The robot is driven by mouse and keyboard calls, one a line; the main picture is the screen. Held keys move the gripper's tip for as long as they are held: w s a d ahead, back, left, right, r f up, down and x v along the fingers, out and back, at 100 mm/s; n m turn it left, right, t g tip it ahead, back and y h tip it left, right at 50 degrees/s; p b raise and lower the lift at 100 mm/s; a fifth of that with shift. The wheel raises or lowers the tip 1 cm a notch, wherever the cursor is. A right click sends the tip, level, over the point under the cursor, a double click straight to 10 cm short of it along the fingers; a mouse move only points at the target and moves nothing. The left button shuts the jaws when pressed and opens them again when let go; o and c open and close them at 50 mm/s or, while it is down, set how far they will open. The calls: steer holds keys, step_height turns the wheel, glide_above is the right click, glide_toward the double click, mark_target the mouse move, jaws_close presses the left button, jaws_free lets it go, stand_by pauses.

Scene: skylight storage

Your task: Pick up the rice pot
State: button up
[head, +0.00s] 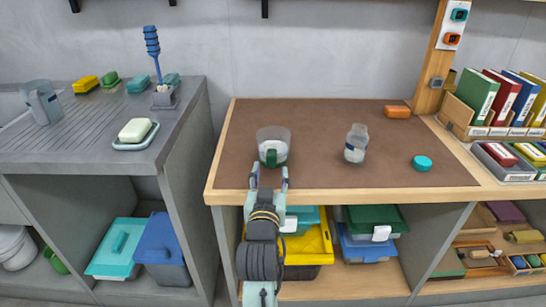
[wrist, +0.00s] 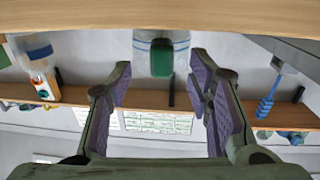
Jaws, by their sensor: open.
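A clear, wide pot with a green handle or patch (head: 283,135) stands upright on the brown worktop, left of its middle. I take it for the rice pot, though no rice can be made out. In the wrist view, which looks upside down, the pot (wrist: 181,46) shows at the top centre, its green part facing me. My gripper (head: 269,179) is open at the worktop's front edge, on the near side of the pot. In the wrist view my gripper (wrist: 160,66) has its fingers apart, with nothing held between them. The pot lies beyond the fingertips.
A clear jar (head: 356,144) stands right of the pot on the worktop (head: 315,170). A teal lid (head: 422,163) and an orange block (head: 397,112) lie farther right. The wooden front edge (head: 350,194) is close to my gripper. The worktop left of the pot is clear.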

mark_target(271, 164)
steer(key=shift+w+d+p, duration=0.15)
steer(key=shift+w+p, duration=0.85)
steer(key=shift+w, duration=2.15)
jaws_close()
